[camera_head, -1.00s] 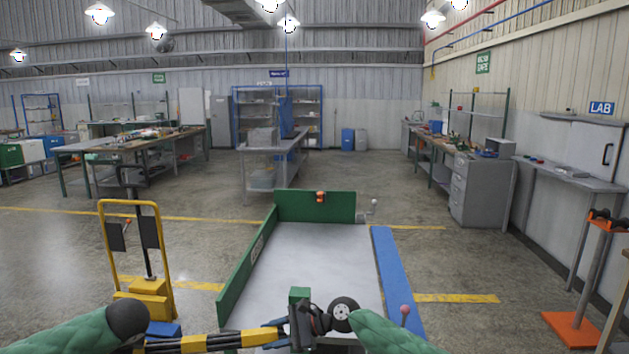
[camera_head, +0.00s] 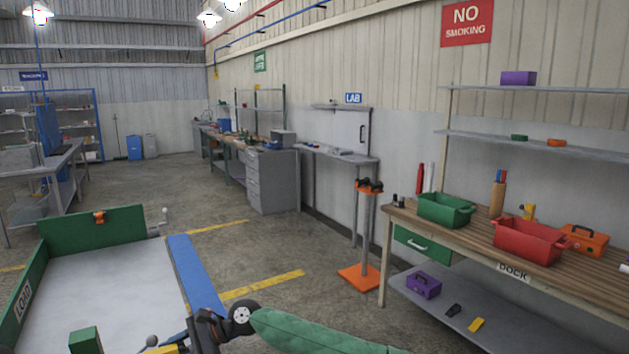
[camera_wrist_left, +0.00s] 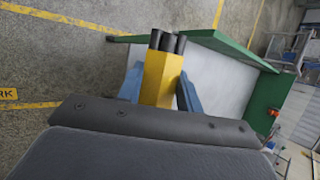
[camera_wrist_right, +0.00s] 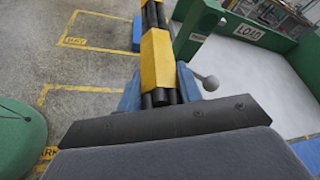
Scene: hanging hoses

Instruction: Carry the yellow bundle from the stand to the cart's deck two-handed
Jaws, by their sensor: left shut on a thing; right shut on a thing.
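The yellow bundle shows black hoses with yellow sleeves in the right wrist view (camera_wrist_right: 157,58), and its black ends show in the left wrist view (camera_wrist_left: 161,76). My left gripper (camera_wrist_left: 160,92) is shut on a yellow sleeve near that end. My right gripper (camera_wrist_right: 158,92) is shut around another yellow sleeve. In the head view my right gripper (camera_head: 188,338) is at the near end of the cart's pale deck (camera_head: 110,285); most of the bundle and my left gripper are out of that view. The bundle's height over the deck cannot be told.
The cart has green boards (camera_head: 95,233), a green block (camera_head: 84,340) and a blue strip (camera_head: 196,275) alongside. An orange stand (camera_head: 368,235) with a black top is to the right, before a wooden bench (camera_head: 455,228) with bins. Floor beyond the cart is clear.

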